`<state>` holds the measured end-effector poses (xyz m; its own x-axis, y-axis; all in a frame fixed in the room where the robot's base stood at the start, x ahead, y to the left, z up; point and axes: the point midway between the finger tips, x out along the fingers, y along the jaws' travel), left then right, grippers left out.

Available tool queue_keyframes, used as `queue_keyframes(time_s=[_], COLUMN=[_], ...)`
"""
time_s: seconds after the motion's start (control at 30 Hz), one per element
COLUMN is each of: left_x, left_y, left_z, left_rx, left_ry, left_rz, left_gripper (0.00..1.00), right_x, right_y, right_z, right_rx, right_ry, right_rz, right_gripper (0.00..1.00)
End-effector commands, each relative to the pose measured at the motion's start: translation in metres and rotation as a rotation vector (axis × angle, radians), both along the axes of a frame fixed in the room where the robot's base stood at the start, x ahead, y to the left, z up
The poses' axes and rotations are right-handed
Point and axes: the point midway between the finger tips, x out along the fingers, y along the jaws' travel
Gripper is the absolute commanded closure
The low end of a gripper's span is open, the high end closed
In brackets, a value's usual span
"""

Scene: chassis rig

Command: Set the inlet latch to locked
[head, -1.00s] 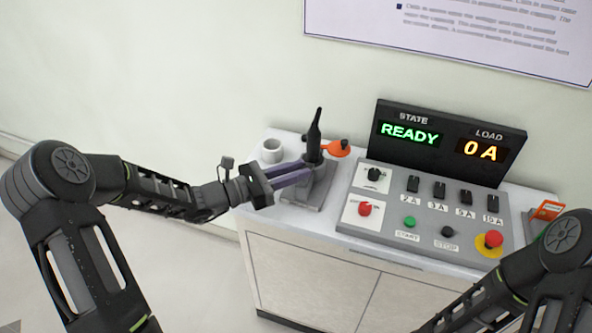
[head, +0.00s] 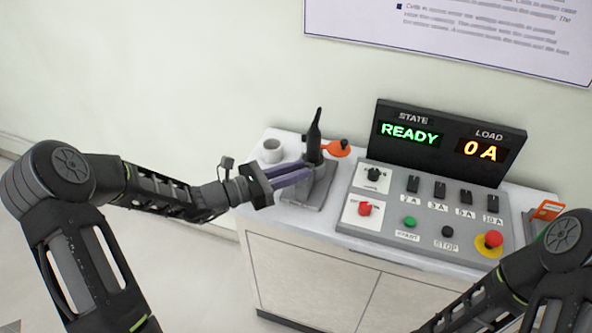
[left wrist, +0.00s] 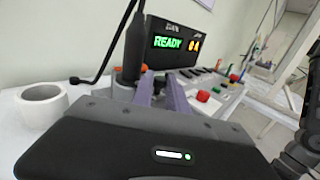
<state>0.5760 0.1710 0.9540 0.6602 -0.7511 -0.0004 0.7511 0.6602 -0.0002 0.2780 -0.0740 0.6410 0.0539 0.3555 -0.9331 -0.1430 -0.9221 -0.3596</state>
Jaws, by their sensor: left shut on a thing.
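A dark upright handle (head: 314,140) stands on a grey base plate (head: 318,195) at the left of the bench; it also shows in the left wrist view (left wrist: 131,58). My right gripper is out of view.
A white cup (head: 271,151) stands left of the handle. A control panel (head: 420,246) with knobs, switches and buttons lies to the right. Its display (head: 448,143) reads READY and 0 A. An orange item (head: 547,210) is at the far right.

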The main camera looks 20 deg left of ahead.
Motion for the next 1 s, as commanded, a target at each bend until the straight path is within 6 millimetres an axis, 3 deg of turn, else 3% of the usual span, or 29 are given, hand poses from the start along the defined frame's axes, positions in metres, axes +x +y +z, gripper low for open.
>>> queue_keyframes(time_s=[0.63, 0.67, 0.93, 1.0], left_x=[0.011, 0.011, 0.010, 0.010], left_y=[0.000, 0.000, 0.000, 0.000], left_z=[0.001, 0.001, 0.001, 0.000], left_rx=[0.000, 0.000, 0.000, 0.000], left_ry=[-0.001, -0.001, -0.001, -0.001], left_rz=[0.003, 0.003, 0.002, 0.001], left_gripper=[1.00, 0.80, 0.58, 0.58], right_x=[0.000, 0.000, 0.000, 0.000], right_y=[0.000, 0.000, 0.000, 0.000], right_z=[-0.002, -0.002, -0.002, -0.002], right_rx=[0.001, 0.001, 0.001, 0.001], right_ry=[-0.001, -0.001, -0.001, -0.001], right_rz=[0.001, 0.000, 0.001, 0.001], right_gripper=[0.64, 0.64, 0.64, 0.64])
